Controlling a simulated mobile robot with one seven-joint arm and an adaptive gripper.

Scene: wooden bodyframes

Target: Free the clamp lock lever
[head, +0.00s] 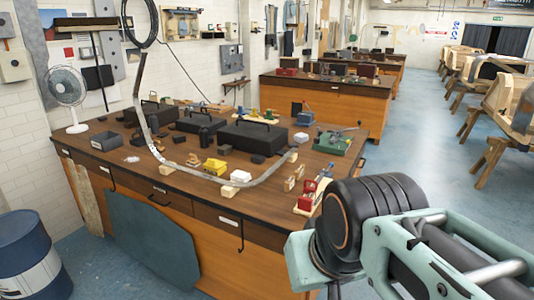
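A green clamp-like tool (333,144) sits near the right end of the nearest workbench. A thin grey lever (345,130) runs across its top, with a small knob at the right end. This may be the clamp lock lever; at this size I cannot tell whether it is locked. My arm reaches in from the lower right, in front of the bench's right corner and apart from the green tool in the picture. My gripper is not visible, so I cannot see what it holds.
The workbench (75,145) carries black cases (255,137), a bent metal strip (200,177), a yellow block (214,166) and a red-and-white tool box (314,191). A fan (66,88) stands at its left end. A blue barrel (28,255) is lower left.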

